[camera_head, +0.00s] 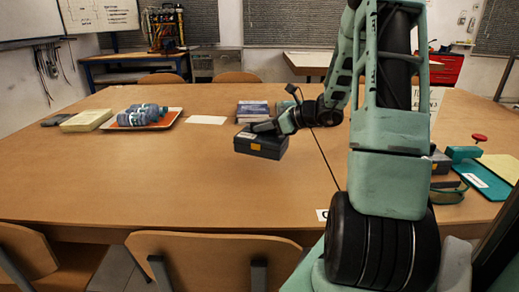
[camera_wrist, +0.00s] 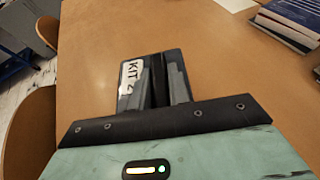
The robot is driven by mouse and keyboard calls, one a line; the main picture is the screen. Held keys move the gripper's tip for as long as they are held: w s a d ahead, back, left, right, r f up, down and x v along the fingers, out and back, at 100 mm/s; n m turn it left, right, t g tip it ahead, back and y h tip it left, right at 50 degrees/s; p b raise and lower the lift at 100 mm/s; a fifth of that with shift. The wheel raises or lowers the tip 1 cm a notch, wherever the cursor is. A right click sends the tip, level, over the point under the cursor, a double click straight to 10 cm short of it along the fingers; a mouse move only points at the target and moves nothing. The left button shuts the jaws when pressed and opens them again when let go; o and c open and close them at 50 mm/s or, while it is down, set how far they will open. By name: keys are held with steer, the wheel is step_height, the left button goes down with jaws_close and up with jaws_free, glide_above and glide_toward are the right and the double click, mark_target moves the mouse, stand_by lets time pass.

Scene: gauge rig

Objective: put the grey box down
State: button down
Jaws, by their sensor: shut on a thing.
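The grey box (camera_head: 260,146) is a dark grey case with a yellow label on its front, at the middle of the big wooden table in the head view. My gripper (camera_head: 265,127) is shut on its top.
Stacked books (camera_head: 252,109) stand just behind the box. The table in front and left of the box is clear. Chairs (camera_head: 210,262) line the near edge.

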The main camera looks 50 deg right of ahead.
steer(key=shift+f+b, duration=0.45)
steer(key=shift+f, duration=2.35)
steer(key=shift+f, duration=0.1)
steer(key=c, duration=1.3)
jaws_free()
steer(key=p+v, duration=0.1)
steer(key=v, duration=1.1)
steer(key=shift+a, duration=0.1)
